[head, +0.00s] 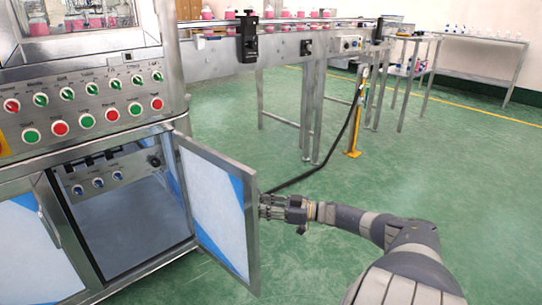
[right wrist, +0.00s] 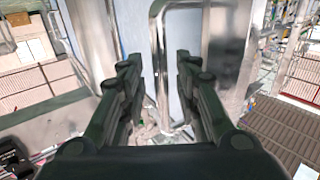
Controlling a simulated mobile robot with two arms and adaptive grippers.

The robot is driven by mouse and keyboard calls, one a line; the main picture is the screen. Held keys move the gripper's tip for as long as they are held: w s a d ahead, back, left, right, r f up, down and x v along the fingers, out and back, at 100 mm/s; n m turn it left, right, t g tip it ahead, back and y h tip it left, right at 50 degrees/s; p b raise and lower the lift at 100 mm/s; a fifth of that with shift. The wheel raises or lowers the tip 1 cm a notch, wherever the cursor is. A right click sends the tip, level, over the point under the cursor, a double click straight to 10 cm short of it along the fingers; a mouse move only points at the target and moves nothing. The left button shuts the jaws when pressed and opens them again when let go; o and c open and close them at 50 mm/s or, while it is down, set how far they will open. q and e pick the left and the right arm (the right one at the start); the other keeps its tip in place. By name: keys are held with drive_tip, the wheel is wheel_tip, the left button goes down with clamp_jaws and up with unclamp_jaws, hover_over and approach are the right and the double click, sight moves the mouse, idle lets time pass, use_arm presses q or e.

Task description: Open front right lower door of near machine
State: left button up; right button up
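The near machine's lower right door (head: 215,210) is swung out wide from its opening, with a metal frame and a pale blue-and-white panel. The lower compartment (head: 125,225) behind it is exposed. My right gripper (head: 265,207) is at the door's free outer edge, on its outer side. In the right wrist view my right gripper (right wrist: 159,70) has its two fingers apart, with a rounded metal bar (right wrist: 160,50), apparently the door handle, between and beyond them. Contact with it cannot be told. The handle is hidden in the head view. My left gripper is out of view.
The machine's button panel (head: 85,110) is above the compartment. Another closed lower door (head: 35,245) is at the left. A conveyor (head: 280,40) with pink bottles runs behind. A black cable (head: 330,155) crosses the green floor, which is open around my right arm.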

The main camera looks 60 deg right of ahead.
drive_tip(key=v, duration=1.2)
idle(0.3)
